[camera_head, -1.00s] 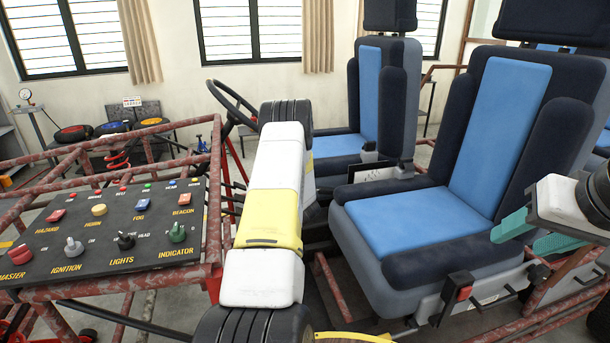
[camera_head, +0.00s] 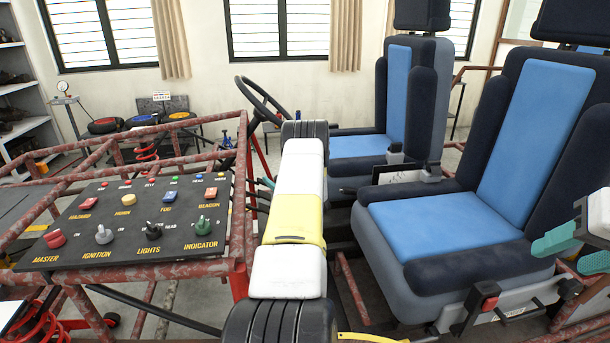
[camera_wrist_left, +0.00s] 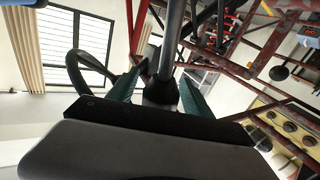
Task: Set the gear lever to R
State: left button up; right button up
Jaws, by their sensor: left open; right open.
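My left arm reaches forward past the control panel in the head view. Its gripper is mostly hidden there; small teal slivers show beside the forearm. In the left wrist view, the two teal fingers of my left gripper (camera_wrist_left: 163,92) stand apart on either side of a dark upright rod (camera_wrist_left: 172,45). The rod may be the gear lever, but I cannot tell for sure, nor whether the fingers touch it. No letter R is readable. My right gripper (camera_head: 577,251) is open and empty at the right edge, in front of the near seat.
A black control panel (camera_head: 130,226) with knobs and buttons sits on the red tube frame (camera_head: 242,230) at left. Blue seats (camera_head: 430,225) fill the right. The steering wheel (camera_head: 262,98) is beyond the frame. A white printed plate (camera_head: 400,174) stands between the seats.

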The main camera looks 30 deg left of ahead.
pick_arm(q)
grip_shut()
jog(key=shift+n+h, duration=0.3)
jog(key=shift+n, duration=0.2)
jog(key=shift+s+a+f, duration=0.35)
jog(key=shift+s+a, duration=0.2)
jog(key=shift+a, duration=0.05)
jog(key=shift+s+a+f, duration=0.3)
jog(key=shift+s+a, duration=0.25)
jog(key=shift+a, duration=0.1)
jog(key=shift+s+a+f, duration=0.35)
jog(key=shift+s+a, duration=0.2)
jog(key=shift+a, duration=0.05)
grip_release()
jog(key=v, duration=0.7)
jog(key=shift+d, duration=0.4)
jog(key=shift+s, duration=0.1)
